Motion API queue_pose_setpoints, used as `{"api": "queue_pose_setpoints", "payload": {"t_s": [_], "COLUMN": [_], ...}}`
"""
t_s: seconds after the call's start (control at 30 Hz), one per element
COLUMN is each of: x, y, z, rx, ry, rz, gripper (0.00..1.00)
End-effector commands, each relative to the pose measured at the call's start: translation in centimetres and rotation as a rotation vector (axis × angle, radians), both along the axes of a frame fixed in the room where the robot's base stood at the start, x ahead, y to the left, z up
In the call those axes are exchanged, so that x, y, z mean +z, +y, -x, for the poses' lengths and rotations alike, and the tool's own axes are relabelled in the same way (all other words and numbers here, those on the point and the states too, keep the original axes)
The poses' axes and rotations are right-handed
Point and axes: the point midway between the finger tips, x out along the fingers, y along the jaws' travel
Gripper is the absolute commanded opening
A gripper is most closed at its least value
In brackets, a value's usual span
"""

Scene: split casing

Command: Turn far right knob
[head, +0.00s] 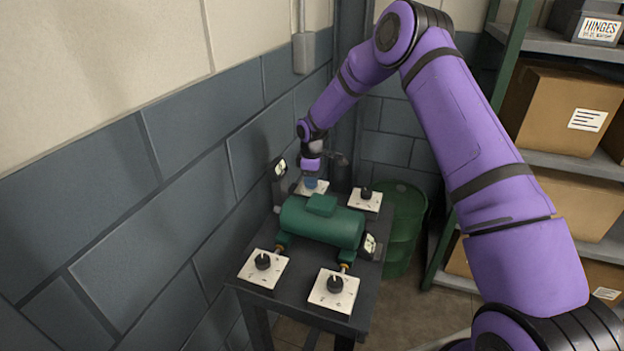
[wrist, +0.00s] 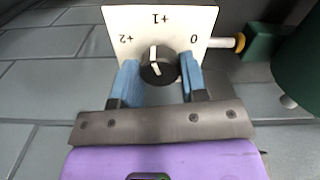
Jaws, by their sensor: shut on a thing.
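My gripper (head: 311,184), with blue fingers, is at the far left plate (head: 322,188) on the dark table. In the wrist view my gripper (wrist: 159,80) is shut on that plate's black knob (wrist: 160,66), one finger on each side. The knob's white line points close to +1, slightly towards +2; the plate (wrist: 178,22) is marked 0, +1 and +2. The fingers hide this knob in the head view. The far right knob (head: 366,192), black on a white plate, stands clear of my gripper. The near left knob (head: 263,261) and near right knob (head: 335,284) are also free.
A green motor-like casing (head: 322,225) lies between the knob plates on the dark table (head: 309,306). Small dials stand at its far left (head: 280,168) and right (head: 369,245). A block wall (head: 165,190) borders the left. A green barrel (head: 403,225) and box-filled shelves (head: 575,160) stand right.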

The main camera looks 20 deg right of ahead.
Motion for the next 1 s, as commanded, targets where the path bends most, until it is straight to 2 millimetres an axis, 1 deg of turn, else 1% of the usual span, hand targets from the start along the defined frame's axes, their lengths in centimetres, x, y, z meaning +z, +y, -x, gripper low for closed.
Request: {"api": "queue_pose_setpoints", "payload": {"t_s": [1.0], "x": [0.00], "y": [-0.11], "z": [-0.03], "rx": [0.963], "ry": [0.000], "rz": [0.000], "gripper": [0.16]}}
